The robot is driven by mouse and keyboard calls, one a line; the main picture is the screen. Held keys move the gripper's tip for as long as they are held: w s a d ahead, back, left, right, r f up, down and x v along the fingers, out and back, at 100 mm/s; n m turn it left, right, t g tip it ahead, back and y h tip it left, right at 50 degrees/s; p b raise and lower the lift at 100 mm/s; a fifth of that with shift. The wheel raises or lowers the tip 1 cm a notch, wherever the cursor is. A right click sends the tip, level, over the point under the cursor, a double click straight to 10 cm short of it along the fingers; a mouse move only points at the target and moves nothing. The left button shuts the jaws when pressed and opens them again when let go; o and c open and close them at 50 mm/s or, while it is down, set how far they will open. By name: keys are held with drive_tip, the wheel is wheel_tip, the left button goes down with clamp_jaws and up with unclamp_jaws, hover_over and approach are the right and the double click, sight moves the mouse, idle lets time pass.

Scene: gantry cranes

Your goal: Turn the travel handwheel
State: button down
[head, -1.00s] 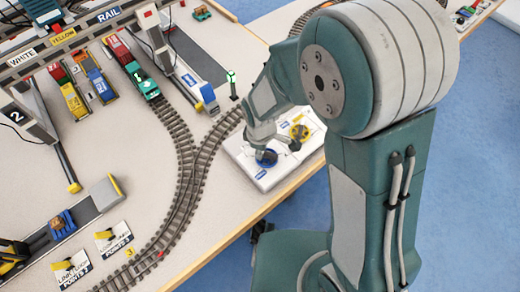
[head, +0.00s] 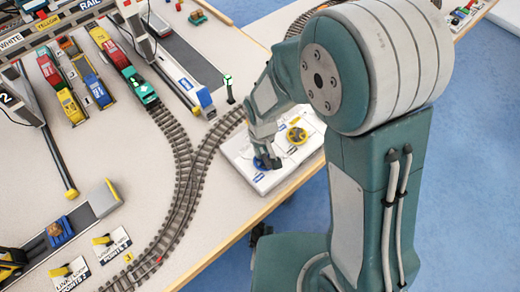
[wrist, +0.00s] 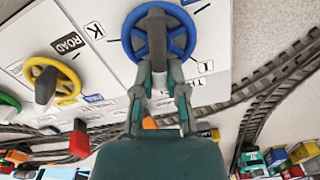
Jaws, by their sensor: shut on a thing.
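The blue handwheel (wrist: 128,38) sits on a white control panel (wrist: 215,20), with a dark grey grip bar (wrist: 157,35) across its hub. In the wrist view my gripper (wrist: 158,72) has both fingers closed around the near end of that bar. In the head view my gripper (head: 267,158) reaches down onto the panel and hides most of the blue wheel (head: 257,164). Small labels lie around the wheel, and I cannot read one naming it as travel.
A yellow handwheel (wrist: 33,74) with its own grip bar sits beside a ROAD label (wrist: 68,45). In the head view, tracks (head: 187,185), parked trains (head: 138,88) and the gantry crane (head: 133,22) lie left of the panel. The table edge (head: 235,235) is close in front.

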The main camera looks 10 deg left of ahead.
drive_tip(key=shift+w+d+m, duration=0.1)
drive_tip(key=shift+d+m, duration=0.05)
drive_tip(key=shift+m, duration=0.7)
drive_tip(key=shift+w+d+m, duration=0.1)
drive_tip(key=shift+m, duration=0.75)
drive_tip(key=c, duration=0.7)
unclamp_jaws()
wheel_tip(320, 180, up, 12)
drive_tip(key=shift+a+f, duration=0.1)
